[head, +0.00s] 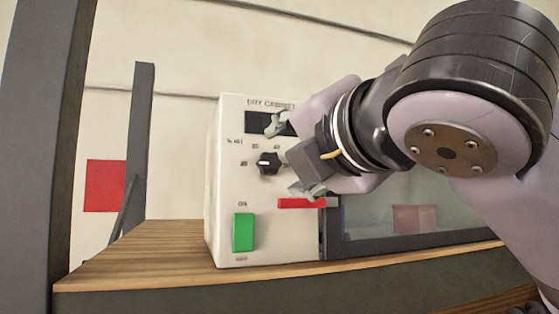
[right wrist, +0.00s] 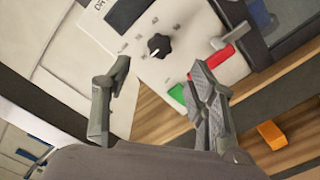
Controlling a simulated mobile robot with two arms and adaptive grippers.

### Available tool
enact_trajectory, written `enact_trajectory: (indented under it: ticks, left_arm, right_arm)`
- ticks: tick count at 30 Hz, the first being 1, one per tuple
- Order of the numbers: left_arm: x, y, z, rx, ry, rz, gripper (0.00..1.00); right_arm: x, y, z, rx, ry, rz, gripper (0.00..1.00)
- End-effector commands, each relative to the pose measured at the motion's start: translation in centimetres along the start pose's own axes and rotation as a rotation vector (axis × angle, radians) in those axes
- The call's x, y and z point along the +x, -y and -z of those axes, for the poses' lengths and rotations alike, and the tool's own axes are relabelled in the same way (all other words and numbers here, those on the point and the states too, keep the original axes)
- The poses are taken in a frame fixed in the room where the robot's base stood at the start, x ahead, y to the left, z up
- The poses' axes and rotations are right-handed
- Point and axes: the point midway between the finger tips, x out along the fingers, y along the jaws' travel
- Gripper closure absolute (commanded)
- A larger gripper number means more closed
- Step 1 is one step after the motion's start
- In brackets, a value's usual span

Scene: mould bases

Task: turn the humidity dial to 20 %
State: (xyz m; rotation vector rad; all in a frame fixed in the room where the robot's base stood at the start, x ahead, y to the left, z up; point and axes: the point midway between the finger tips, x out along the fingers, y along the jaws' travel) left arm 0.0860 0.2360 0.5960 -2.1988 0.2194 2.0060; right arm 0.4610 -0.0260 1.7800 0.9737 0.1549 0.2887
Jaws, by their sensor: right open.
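The black humidity dial (head: 269,163) sits on the white front of the dry cabinet (head: 222,190), below a dark display (head: 258,122). A pale mark on the dial appears to face left, toward the label at its left; the small numbers are too blurred to read surely. My right gripper (head: 282,159) is open, with one finger above and one below the dial's level. In the right wrist view the dial (right wrist: 158,46) shows beyond the gap between the open fingers (right wrist: 160,66), and nothing is between them. My left gripper is not in view.
A green switch (head: 243,232) is low on the panel. A red handle (head: 300,203) is by the lower finger, beside the dark-framed glass door (head: 410,238). The cabinet stands on a wooden shelf (head: 150,250) with a dark upright post (head: 140,140) at left.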

Motion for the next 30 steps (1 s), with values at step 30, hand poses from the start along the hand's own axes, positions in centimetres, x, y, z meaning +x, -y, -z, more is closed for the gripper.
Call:
enact_trajectory:
  ticks: [30]
  left_arm:
    - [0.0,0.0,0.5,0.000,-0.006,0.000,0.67]
  right_arm:
    - [-3.9,0.1,0.0,-0.001,0.000,0.001,0.47]
